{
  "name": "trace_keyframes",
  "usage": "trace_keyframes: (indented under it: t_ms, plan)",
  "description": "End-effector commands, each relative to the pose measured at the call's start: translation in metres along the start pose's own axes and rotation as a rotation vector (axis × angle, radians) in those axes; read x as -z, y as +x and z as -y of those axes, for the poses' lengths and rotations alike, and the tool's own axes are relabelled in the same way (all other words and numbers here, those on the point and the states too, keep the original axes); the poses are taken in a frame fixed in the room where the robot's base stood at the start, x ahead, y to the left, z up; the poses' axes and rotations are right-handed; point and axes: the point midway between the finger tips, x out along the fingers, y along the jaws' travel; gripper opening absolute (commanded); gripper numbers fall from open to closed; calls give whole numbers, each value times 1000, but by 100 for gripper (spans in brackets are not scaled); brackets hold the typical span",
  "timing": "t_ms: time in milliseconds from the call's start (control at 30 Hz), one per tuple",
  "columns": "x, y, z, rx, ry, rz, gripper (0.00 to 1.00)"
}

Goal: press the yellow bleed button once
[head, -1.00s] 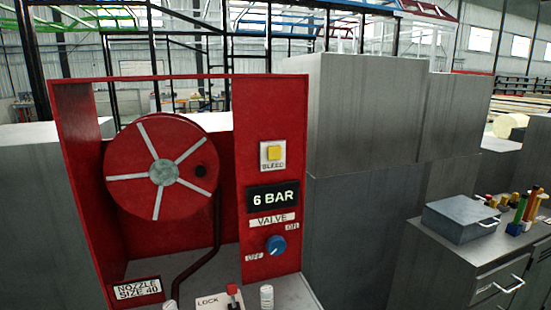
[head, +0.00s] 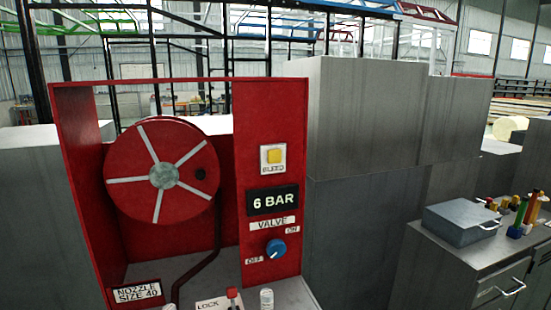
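My gripper does not show in the head view.
A red hose reel (head: 161,171) with pale spokes fills the cabinet's left side. A red-topped lever (head: 232,295) labelled LOCK stands at the bottom. Grey blocks (head: 365,118) stand behind and right. A grey case (head: 461,221) and tools are on a cabinet at right.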

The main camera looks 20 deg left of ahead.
Motion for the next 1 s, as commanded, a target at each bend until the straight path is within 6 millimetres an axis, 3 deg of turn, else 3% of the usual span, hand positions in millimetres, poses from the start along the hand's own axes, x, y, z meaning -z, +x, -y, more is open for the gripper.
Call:
trace_keyframes:
  t_ms: [33, 233, 1000]
  plan:
    - [0, 0, 0, 0, 0, 0, 49]
    - [0, 0, 0, 0, 0, 0, 1]
    - [0, 0, 0, 0, 0, 0, 0]
